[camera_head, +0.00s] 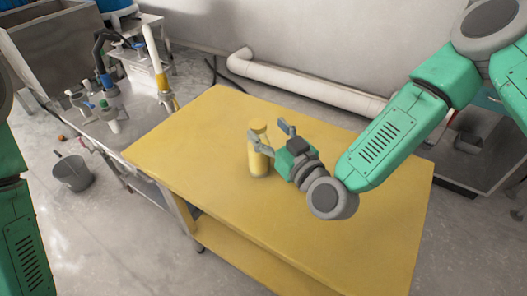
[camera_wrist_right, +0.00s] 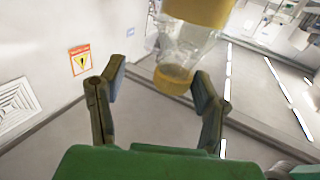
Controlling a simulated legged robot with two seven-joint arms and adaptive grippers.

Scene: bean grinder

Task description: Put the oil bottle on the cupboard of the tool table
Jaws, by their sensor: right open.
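The oil bottle (camera_head: 259,160) is a slim yellowish bottle, seen upright over the yellow table (camera_head: 190,140) in the head view. My right gripper (camera_head: 267,130) is open at the bottle, with one finger in front of its upper part and the other to its right. In the right wrist view, the clear bottle with yellow oil (camera_wrist_right: 172,78) shows at the top, near and between the spread fingertips (camera_wrist_right: 158,82). I cannot tell whether the fingers touch it. My left gripper is out of view. I cannot make out which surface is the tool table's cupboard.
A metal bench (camera_head: 140,105) with several tools stands at the left. A grey bucket (camera_head: 73,172) is on the floor. A white pipe (camera_head: 310,82) runs along the wall. A metal unit (camera_head: 490,165) stands behind my right arm. The yellow table's front is clear.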

